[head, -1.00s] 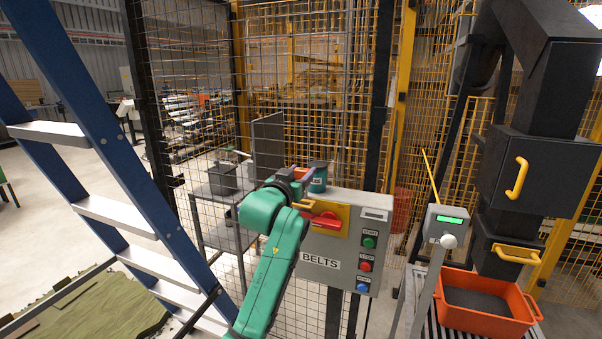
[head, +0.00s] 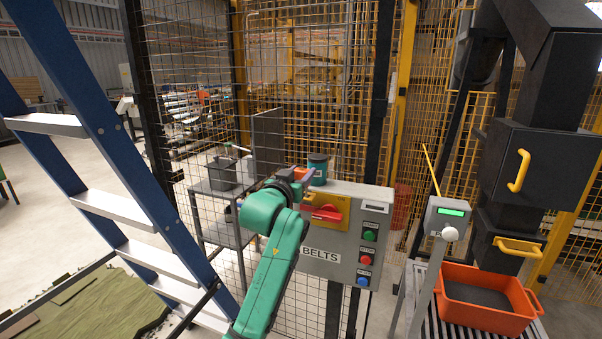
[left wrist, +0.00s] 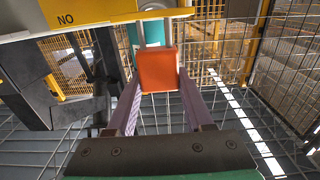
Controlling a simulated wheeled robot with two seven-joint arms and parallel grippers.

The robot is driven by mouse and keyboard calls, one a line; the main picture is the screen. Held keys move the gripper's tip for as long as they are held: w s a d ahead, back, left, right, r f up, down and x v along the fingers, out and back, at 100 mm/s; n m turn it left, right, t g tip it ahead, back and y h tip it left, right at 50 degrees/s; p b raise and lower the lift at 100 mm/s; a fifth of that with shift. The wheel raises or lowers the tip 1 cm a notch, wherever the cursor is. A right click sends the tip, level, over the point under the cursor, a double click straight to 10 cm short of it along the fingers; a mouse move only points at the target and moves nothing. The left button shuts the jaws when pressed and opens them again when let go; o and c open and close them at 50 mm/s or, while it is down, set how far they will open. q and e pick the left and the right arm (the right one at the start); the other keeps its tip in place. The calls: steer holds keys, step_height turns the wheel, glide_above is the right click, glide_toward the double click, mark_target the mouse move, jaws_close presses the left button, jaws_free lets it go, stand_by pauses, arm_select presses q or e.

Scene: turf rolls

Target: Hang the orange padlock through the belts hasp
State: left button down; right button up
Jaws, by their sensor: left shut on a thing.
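The orange padlock (left wrist: 157,70) is between the two purple fingers of my left gripper (left wrist: 158,84), which is shut on it. Its grey shackle (left wrist: 156,6) points up at the top of the left wrist view, beside a yellow plate (left wrist: 80,14). In the head view my left gripper (head: 303,177) is at the upper left of the grey BELTS box (head: 340,272), near its yellow plate (head: 339,203) and red switch handle (head: 326,214). I cannot tell whether the shackle passes through the hasp, which I cannot make out clearly. My right gripper is not in view.
Green, red and blue buttons line the box's right side. A blue ladder (head: 120,130) stands at left, wire fencing behind. An orange bin (head: 487,308) and a post with a green display (head: 447,213) are at right.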

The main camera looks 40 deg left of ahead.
arm_select(q)
steer(key=shift+f+b, duration=0.9)
steer(key=shift+f, duration=0.5)
steer(key=shift+c, duration=1)
jaws_free()
steer(key=shift+r, duration=0.1)
